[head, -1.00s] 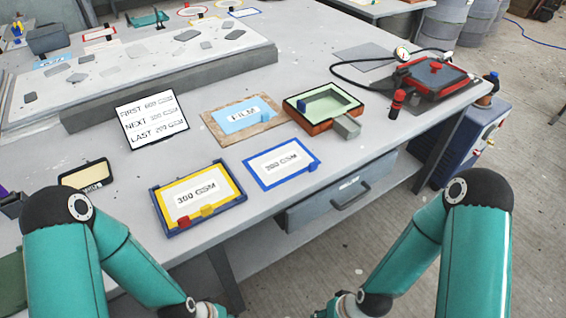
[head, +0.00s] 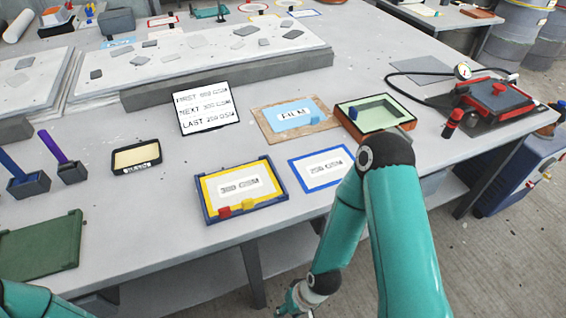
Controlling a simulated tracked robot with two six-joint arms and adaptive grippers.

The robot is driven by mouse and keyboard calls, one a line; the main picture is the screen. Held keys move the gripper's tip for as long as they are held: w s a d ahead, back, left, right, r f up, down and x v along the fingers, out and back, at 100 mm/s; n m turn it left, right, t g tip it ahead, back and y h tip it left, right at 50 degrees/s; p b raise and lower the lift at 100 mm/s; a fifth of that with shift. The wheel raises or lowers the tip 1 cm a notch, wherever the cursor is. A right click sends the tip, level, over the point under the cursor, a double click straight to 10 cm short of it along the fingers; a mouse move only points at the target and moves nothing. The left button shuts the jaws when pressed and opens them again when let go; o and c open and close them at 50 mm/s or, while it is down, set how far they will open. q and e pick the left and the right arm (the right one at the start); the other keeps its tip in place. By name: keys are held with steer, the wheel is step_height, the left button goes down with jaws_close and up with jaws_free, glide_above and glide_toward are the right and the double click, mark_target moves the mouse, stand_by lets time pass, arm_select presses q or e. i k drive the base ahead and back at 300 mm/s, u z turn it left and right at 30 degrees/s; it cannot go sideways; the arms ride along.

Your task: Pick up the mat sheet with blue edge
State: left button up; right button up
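The mat sheet with blue edge (head: 319,183) lies flat on the grey table, to the right of a blue tray. Its white label reads a GSM figure that is hard to make out. My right arm's upper part covers its right corner. My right arm's wrist end (head: 297,299) is low at the bottom edge, in front of the table and apart from the sheet; its fingers are not clear. Only a piece of my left arm shows in the bottom left corner; its gripper is out of view.
The blue tray (head: 208,209) holds a yellow-edged sheet with red and yellow tabs. Behind are a blue FILM sheet (head: 278,119) on a brown board, a green-lined mould (head: 360,109) and an order sign (head: 207,108). A green board (head: 40,250) lies at left.

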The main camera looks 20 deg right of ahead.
mark_target(328, 165)
steer(key=z, duration=0.7)
steer(key=i, duration=0.15)
steer(key=u, duration=2.1)
steer(key=k, duration=1.8)
steer(key=z, duration=0.95)
steer(key=i, duration=1.25)
steer(key=z, duration=0.1)
